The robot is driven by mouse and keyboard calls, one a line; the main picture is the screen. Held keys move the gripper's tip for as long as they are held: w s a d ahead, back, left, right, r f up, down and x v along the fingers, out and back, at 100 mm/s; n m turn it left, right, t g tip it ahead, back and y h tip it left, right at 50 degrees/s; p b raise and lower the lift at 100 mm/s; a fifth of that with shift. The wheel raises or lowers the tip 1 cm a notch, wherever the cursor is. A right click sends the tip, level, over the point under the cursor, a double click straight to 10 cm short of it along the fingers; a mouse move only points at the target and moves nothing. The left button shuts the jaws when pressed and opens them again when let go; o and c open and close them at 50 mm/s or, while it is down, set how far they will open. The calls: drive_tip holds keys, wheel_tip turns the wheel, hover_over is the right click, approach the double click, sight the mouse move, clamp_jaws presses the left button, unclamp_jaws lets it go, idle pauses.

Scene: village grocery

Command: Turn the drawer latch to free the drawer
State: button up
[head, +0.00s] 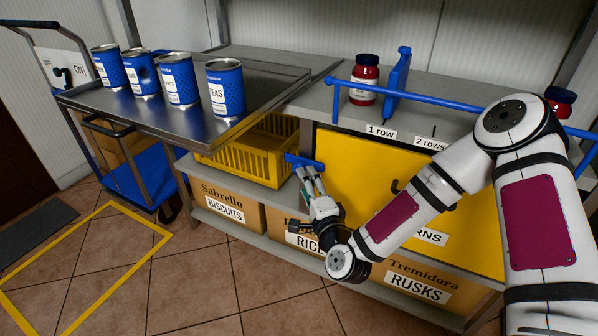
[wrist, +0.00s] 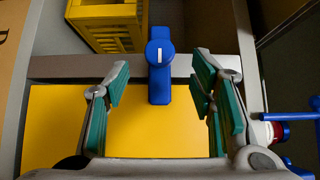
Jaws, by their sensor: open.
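The drawer latch (head: 303,160) is a blue bar at the upper left edge of the yellow drawer front (head: 350,165). In the wrist view the latch (wrist: 160,92) has a round hub with a white line, and its bar lies across the grey frame onto the yellow drawer front (wrist: 60,120). My gripper (head: 309,178) is open at the latch. In the wrist view its green-padded fingers (wrist: 160,85) stand on either side of the bar, with a visible gap on both sides. A dark handle (head: 395,187) on the drawer front is partly hidden by my arm.
A yellow crate (head: 235,163) sits left of the drawer. Cardboard boxes (head: 227,208) stand on the shelf below. A trolley tray (head: 190,125) carries several blue cans.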

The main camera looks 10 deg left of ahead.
sight(301, 166)
drive_tip(key=b+x, duration=0.1)
drive_tip(key=x, duration=0.6)
drive_tip(key=shift+w+a, duration=0.1)
drive_tip(key=shift+a, duration=0.05)
drive_tip(key=shift+c, duration=0.2)
drive_tip(key=c, duration=1.1)
